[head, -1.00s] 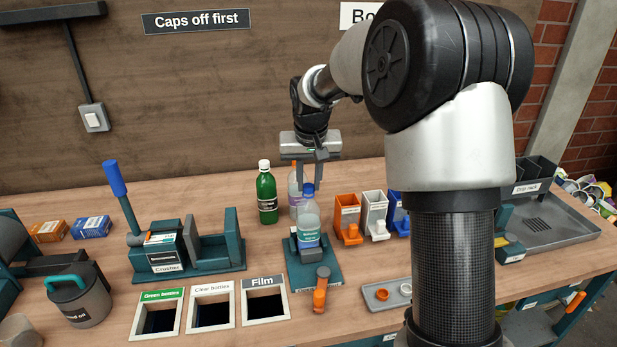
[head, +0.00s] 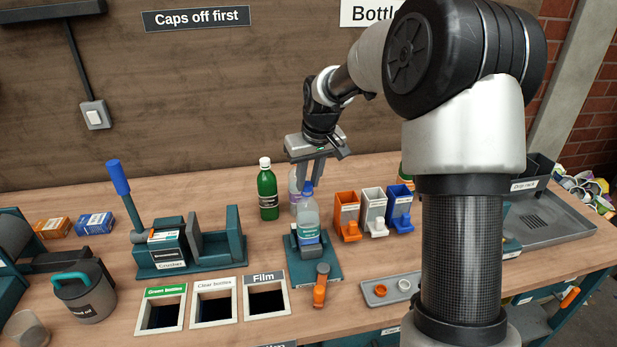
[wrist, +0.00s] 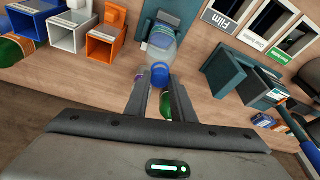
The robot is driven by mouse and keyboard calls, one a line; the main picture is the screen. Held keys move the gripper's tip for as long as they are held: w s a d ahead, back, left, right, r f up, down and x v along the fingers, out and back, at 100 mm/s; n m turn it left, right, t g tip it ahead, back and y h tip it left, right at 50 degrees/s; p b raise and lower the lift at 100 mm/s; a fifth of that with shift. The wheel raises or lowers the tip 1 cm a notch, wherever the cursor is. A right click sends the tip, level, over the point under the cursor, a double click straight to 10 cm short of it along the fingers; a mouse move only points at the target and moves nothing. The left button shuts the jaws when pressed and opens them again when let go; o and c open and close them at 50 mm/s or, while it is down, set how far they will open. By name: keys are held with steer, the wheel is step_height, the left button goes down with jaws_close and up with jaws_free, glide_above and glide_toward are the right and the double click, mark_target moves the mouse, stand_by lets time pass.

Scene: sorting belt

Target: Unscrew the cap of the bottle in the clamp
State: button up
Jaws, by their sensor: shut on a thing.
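The clear bottle (head: 309,217) with a teal label stands upright in the teal clamp (head: 327,268), which has an orange-handled lever (head: 320,290) at its front. Its blue cap (head: 307,187) is on top of the bottle. My gripper (head: 311,181) reaches down from above and is shut on the cap. In the wrist view the blue cap (wrist: 160,72) sits between my fingertips, with the bottle (wrist: 161,45) beyond it. The fingers partly hide the cap's sides, so I cannot tell whether it is still seated on the thread.
A green bottle (head: 267,190) and another clear bottle (head: 294,190) stand close behind. Orange, white and blue bins (head: 373,208) are to the right. A grey tray (head: 377,300) holds loose caps. The crusher (head: 163,252) and three bench openings lie left.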

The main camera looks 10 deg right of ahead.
mark_target(309, 186)
steer(key=shift+r, duration=0.15)
steer(key=shift+r+p, duration=0.7)
steer(key=shift+r, duration=0.15)
steer(key=shift+r, duration=0.15)
steer(key=shift+r+p, duration=1.9)
steer(key=shift+r, duration=0.45)
